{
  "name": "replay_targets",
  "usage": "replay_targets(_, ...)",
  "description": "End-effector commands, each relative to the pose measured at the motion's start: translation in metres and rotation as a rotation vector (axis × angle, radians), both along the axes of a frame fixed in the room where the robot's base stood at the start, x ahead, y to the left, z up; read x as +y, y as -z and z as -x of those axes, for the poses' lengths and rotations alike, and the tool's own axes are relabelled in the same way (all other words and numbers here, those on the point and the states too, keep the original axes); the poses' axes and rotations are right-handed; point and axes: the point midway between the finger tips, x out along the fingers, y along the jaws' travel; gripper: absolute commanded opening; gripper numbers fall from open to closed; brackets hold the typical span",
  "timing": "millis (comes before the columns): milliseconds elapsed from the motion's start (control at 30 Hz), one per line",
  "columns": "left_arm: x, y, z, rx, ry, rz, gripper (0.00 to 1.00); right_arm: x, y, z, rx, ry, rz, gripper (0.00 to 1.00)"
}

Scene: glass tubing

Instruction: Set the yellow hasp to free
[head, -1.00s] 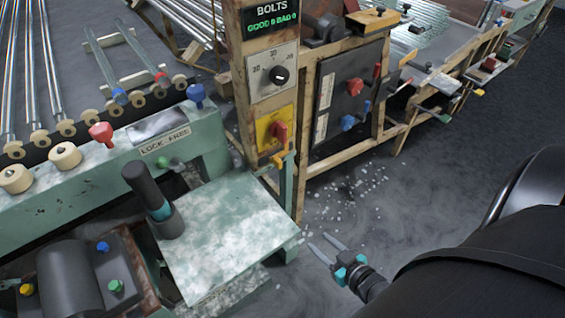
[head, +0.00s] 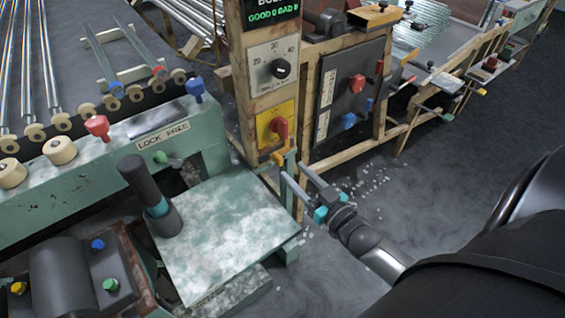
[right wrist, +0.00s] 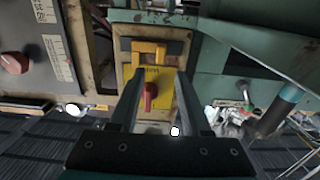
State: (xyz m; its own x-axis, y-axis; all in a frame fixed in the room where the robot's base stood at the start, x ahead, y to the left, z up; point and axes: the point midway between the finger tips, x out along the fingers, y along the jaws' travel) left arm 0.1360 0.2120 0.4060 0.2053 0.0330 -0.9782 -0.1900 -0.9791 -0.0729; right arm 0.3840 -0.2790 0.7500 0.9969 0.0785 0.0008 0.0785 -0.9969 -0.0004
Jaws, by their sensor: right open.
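The yellow hasp (head: 279,157) is a small yellow-orange piece on the wooden post, just below a yellow plate (head: 268,118) with a red knob (head: 281,128). In the right wrist view the hasp (right wrist: 148,47) shows as a bent yellow bar beyond the fingertips. My right gripper (head: 292,169) is open and empty, in front of the post and slightly below the hasp, apparently apart from it. In the right wrist view its fingers (right wrist: 160,75) frame the plate and red knob. My left gripper is not in view.
A green machine with a LOCK FREE label (head: 163,136) and a green knob (head: 160,157) stands left of the post. A pale green table (head: 225,235) bears a dark upright handle (head: 145,185). A dark panel (head: 345,95) stands right. Glass shards litter the floor.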

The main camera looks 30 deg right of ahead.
Motion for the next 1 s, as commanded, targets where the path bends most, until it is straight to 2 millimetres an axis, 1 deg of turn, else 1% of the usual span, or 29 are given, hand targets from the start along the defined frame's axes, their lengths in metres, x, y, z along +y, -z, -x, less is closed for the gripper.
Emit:
replay_targets(33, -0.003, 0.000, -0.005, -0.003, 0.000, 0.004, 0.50, 0.001, 0.001, -0.009, -0.003, -0.001, 0.000, 0.47)
replay_targets(200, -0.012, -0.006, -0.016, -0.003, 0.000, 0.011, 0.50, 0.002, 0.000, -0.033, -0.003, 0.000, 0.001, 0.47)
replay_targets(400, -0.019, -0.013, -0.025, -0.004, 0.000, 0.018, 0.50, 0.004, 0.001, -0.052, 0.000, 0.000, 0.000, 0.47)
replay_targets(600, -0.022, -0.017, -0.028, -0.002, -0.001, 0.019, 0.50, 0.005, 0.000, -0.060, 0.001, 0.000, 0.001, 0.47)
replay_targets(867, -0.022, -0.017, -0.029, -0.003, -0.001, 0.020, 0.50, 0.005, 0.000, -0.060, 0.001, 0.000, 0.001, 0.47)
replay_targets(1000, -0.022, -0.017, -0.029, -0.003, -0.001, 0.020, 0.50, 0.005, 0.000, -0.060, 0.001, 0.000, 0.001, 0.33)
